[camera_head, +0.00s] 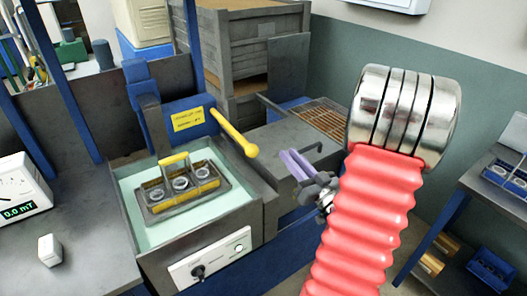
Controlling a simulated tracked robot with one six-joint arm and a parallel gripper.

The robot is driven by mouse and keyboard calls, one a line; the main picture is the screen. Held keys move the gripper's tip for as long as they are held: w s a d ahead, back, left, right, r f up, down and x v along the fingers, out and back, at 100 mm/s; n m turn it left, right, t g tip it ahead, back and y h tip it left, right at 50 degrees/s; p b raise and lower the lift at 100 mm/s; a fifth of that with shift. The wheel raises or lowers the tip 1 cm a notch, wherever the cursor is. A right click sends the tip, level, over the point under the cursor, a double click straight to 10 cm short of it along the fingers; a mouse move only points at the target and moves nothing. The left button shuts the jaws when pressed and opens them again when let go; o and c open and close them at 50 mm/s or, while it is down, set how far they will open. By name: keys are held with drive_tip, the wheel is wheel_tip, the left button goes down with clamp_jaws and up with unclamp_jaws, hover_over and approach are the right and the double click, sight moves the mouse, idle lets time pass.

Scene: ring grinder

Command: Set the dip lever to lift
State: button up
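The dip lever (232,131) is a yellow bar with a round knob at its lower right end. It slopes down to the right from a blue bracket with a yellow label (188,118), whose text is too small to read. Below it, a rack (183,190) with a yellow handle and several metal rings sits in a tank of pale green liquid (133,184). My gripper (287,157) has purple fingers and is right of the lever knob in the picture, apart from it. The fingers lie close together in this view, and I see nothing between them.
A control panel (210,257) with a black knob is on the tank front. A grey bench (90,240) at left carries a meter (17,190) and a small white block (50,250). A brown grate (322,117) lies behind my gripper. Crates (245,60) stand behind.

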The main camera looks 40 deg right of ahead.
drive_tip(key=shift+s+r+y, duration=0.3)
drive_tip(key=shift+s+r, duration=0.15)
drive_tip(key=shift+r, duration=0.25)
drive_tip(key=shift+c, duration=0.8)
drive_tip(key=shift+a+r+n+y, duration=0.1)
drive_tip(key=shift+a+n+y, duration=0.2)
drive_tip(key=shift+y, duration=0.2)
drive_tip(key=shift+c, duration=0.6)
drive_tip(key=shift+w+a+f+y, duration=0.1)
drive_tip(key=shift+a+f+y, duration=0.25)
drive_tip(key=shift+a+y, duration=0.1)
clamp_jaws()
drive_tip(key=w+f, duration=0.2)
drive_tip(key=w, duration=0.9)
drive_tip(key=shift+w+a+f, duration=0.2)
drive_tip(key=shift+a+f, duration=0.1)
drive_tip(key=shift+s+d+f, duration=0.1)
